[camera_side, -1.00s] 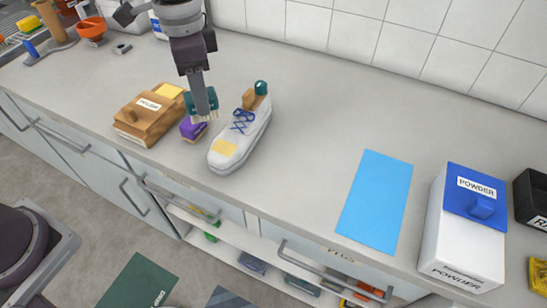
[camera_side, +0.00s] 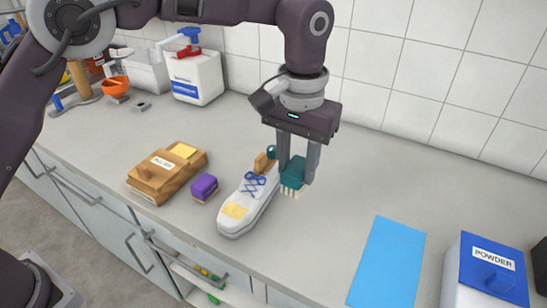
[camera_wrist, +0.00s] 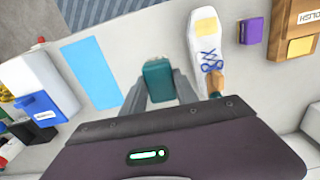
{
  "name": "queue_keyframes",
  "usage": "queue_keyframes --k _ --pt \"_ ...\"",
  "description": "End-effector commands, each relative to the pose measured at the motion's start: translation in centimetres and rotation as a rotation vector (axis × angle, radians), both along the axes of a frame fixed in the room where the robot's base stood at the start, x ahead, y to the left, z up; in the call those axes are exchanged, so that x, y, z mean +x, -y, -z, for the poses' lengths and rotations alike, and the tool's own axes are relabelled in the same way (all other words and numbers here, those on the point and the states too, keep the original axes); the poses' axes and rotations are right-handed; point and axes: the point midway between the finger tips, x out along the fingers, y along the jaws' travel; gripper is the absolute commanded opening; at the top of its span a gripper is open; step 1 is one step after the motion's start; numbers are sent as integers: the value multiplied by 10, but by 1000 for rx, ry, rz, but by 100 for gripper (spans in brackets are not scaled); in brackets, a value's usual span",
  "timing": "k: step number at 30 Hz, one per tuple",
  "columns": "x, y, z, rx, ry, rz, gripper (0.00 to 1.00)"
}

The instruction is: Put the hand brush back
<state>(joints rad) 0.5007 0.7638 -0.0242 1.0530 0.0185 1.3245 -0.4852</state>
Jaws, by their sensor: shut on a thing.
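The hand brush is a teal block (camera_side: 292,174) with pale bristles pointing down. My gripper (camera_side: 298,168) is shut on it and holds it just right of the white shoe's heel end in the side view. The bristle tips look a little above the counter, but the exact gap is hard to tell. In the wrist view the brush's teal top (camera_wrist: 158,82) shows between my two fingers. The white shoe (camera_side: 243,207) has blue laces, a yellow patch on its toe and a wooden piece with a teal knob in its opening.
A purple block (camera_side: 204,187) and a wooden box (camera_side: 165,172) labelled POLISH stand left of the shoe. A light blue mat (camera_side: 388,262) lies flat to the right, before a powder box (camera_side: 486,270). The counter between shoe and mat is clear. The tiled wall (camera_side: 420,80) stands behind.

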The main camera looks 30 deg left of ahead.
Motion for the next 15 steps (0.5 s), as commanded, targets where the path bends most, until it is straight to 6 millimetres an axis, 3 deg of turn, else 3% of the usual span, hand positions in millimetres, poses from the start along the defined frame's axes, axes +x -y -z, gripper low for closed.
queue_keyframes --k 8,15 --pt "0 -1 2 0 1 1 0" --pt "0 -1 21 0 0 2 0"
